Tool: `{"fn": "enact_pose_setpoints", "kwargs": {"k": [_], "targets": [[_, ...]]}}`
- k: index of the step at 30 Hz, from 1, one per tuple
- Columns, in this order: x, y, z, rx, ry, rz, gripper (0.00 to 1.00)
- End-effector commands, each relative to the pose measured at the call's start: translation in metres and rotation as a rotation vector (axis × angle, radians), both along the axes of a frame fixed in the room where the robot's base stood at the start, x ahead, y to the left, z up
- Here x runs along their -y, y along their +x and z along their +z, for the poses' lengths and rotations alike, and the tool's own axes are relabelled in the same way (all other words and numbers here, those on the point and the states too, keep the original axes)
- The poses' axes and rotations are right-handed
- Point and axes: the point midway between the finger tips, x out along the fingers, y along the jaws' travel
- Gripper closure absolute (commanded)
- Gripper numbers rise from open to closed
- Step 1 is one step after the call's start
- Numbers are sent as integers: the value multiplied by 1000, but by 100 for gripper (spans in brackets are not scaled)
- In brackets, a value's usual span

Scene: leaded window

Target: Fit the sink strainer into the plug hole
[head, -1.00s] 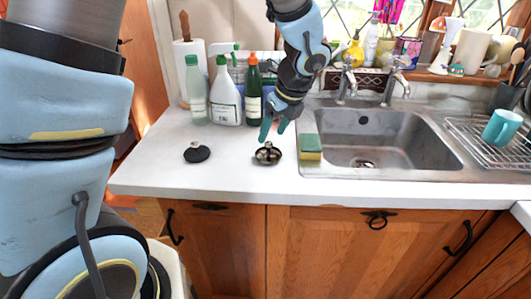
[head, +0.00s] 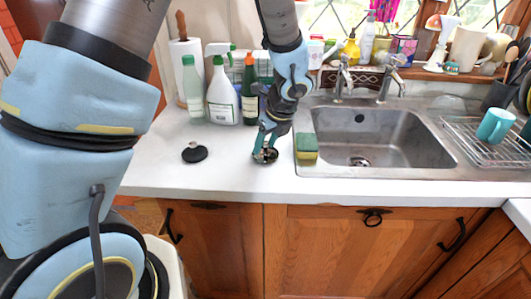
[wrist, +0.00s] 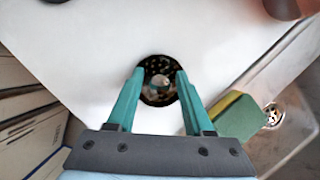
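The sink strainer (head: 265,157) is a small dark round metal basket with a knob in its middle. It is on the white worktop left of the sink and also shows in the wrist view (wrist: 160,98). My gripper (head: 266,147) points down over it. In the wrist view my gripper's teal fingers (wrist: 160,73) are apart, one on each side of the knob, with gaps between; I cannot tell how far above the worktop they are. The plug hole (head: 361,162) is in the floor of the steel sink (head: 405,150); it also shows in the wrist view (wrist: 273,115).
A green and yellow sponge (head: 306,147) sits at the sink's left edge, close to my gripper. A black plug (head: 195,154) lies to the left on the worktop. Bottles (head: 222,100) stand behind. A drying rack (head: 480,140) with a teal mug (head: 495,125) is at right.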

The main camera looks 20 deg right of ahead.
Motion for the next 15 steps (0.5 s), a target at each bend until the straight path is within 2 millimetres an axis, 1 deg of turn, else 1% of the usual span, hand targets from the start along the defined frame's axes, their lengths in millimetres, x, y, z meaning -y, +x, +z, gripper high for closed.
{"fn": "enact_pose_setpoints", "kwargs": {"k": [1,2,13,15], "targets": [[0,0,0,0,0,0,55],[0,0,0,0,0,0,58],[0,0,0,0,0,0,100],[0,0,0,0,0,0,100]]}}
